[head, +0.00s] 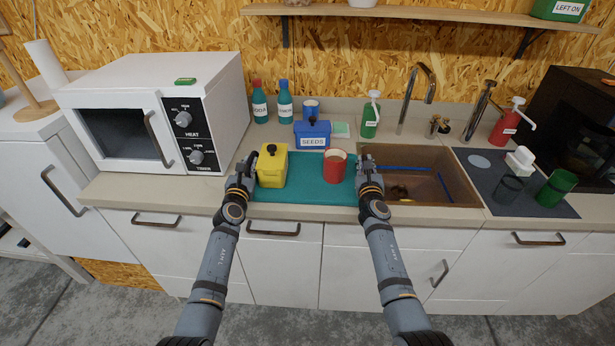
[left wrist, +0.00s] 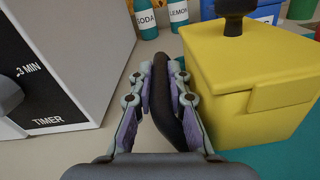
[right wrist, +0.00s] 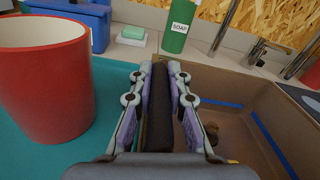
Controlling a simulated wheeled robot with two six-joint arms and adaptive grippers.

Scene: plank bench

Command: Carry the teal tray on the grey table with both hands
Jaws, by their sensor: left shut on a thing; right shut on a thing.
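The teal tray (head: 304,190) lies on or just above the counter in the head view, between the microwave and the sink. It carries a yellow lidded box (head: 272,168) on its left and a red cup (head: 335,166) on its right. My left gripper (head: 244,172) is shut on the tray's dark left handle (left wrist: 172,110), close beside the yellow box (left wrist: 245,85). My right gripper (head: 368,172) is shut on the tray's dark right handle (right wrist: 159,110), with the red cup (right wrist: 45,80) to its left. I cannot tell whether the tray touches the counter.
A white microwave (head: 150,110) stands left of the tray. A sink (head: 425,185) lies directly right. Behind are a blue seeds box (head: 312,134), soda bottle (head: 259,103), lemon bottle (head: 285,103) and green soap bottle (head: 371,118). No grey table is clearly visible.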

